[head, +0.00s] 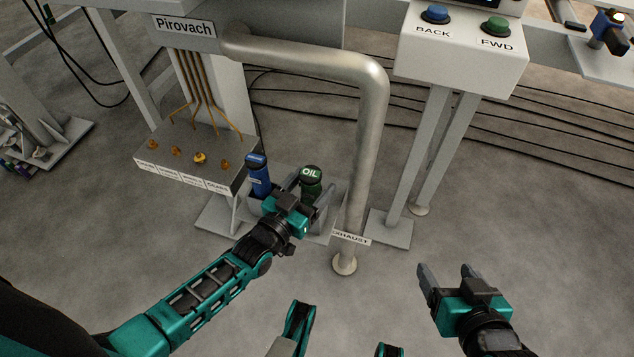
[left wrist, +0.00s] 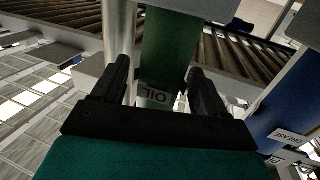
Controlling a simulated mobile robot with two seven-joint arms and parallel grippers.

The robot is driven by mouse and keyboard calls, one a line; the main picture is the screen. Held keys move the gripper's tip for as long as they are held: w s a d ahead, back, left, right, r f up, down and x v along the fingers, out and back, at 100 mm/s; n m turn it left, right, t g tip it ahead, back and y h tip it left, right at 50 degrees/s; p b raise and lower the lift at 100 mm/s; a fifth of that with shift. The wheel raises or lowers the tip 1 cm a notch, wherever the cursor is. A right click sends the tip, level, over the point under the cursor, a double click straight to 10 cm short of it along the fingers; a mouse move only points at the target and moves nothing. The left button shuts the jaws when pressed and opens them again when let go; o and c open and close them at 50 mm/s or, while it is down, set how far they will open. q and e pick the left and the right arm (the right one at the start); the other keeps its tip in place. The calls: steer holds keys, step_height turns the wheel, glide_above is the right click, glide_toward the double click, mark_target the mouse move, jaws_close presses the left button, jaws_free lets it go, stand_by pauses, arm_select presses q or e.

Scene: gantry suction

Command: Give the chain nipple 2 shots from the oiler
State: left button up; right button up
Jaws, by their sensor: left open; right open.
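The oiler is a dark green container marked OIL (head: 311,173), standing upright beside the steel pipe. It also shows in the left wrist view (left wrist: 172,45). My left gripper (head: 308,187) is open, with its fingers on either side of the oiler; I cannot tell whether they touch it. Several brass nipples stand in a row on a grey block, among them the third from the left (head: 200,158). Their labels are too small to read, so I cannot tell which is the chain nipple. My right gripper (head: 447,272) is open and empty above the floor at right.
A blue grease container (head: 259,176) stands just left of the oiler, and shows in the left wrist view (left wrist: 287,105). The steel exhaust pipe (head: 368,130) rises close on the right. A control box (head: 462,50) with BACK and FWD buttons stands upper right. Floor in front is clear.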

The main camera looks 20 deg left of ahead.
arm_select(q)
steer(key=shift+w, duration=0.1)
steer(key=shift+c, duration=0.3)
steer(key=shift+r, duration=0.1)
steer(key=c, duration=1.2)
steer(key=shift+c, duration=0.2)
